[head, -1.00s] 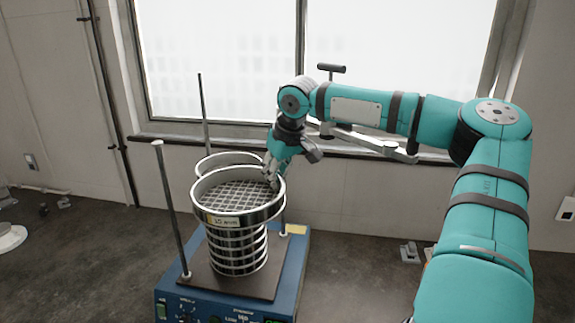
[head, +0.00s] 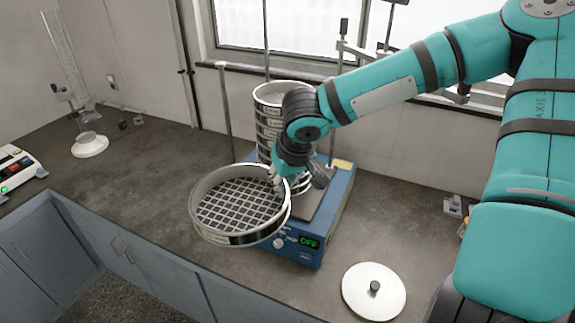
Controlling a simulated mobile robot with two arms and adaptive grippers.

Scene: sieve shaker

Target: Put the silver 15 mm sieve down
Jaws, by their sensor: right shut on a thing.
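The silver 15 mm sieve (head: 240,205) is a wide round ring with a coarse square mesh. My right gripper (head: 277,178) is shut on its far right rim. The sieve hangs in front of the blue shaker (head: 338,205), to the left of its control panel, roughly level. The label on its front is too small to read here. A stack of sieves (head: 268,125) stands on the shaker behind my right gripper, which hides part of it. My left gripper is not in view.
A white round lid with a dark knob (head: 374,291) lies on the counter at the front right. Shaker rods (head: 226,110) rise around the stack. A balance (head: 15,168) and a white-based stand (head: 89,145) are at the left. The dark counter (head: 140,185) left of the sieve is clear.

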